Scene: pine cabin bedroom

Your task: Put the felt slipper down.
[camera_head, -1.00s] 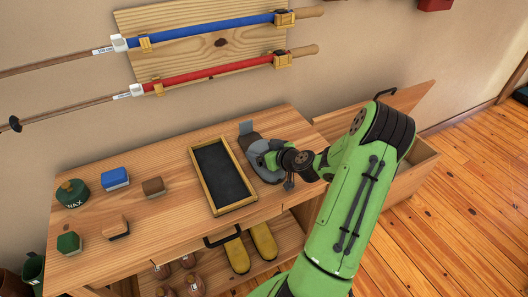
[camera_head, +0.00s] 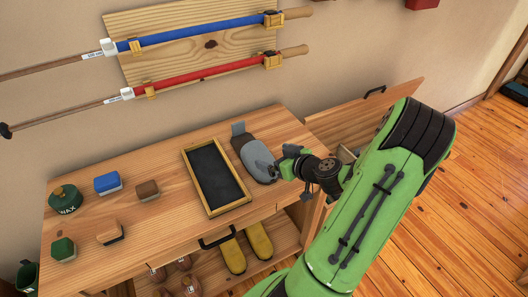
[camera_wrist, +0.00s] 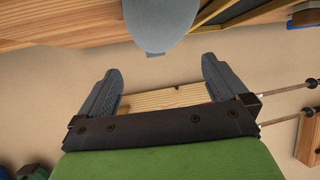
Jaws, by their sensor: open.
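The grey felt slipper (camera_head: 251,150) lies on the wooden bench top, just right of the black-lined tray. In the wrist view its rounded grey end (camera_wrist: 160,25) shows at the top, beyond the fingertips. My gripper (camera_head: 273,168) is at the slipper's right side, near the bench's right end. In the wrist view my gripper (camera_wrist: 161,68) has its two fingers spread wide with nothing between them, and the slipper appears clear of both.
The wood-framed black tray (camera_head: 188,166) lies left of the slipper. A wax tin (camera_head: 65,200), a blue block (camera_head: 107,184) and several brushes or blocks stand farther left. Yellow slippers (camera_head: 258,241) are on the shelf below. An open drawer (camera_head: 400,98) is at the right.

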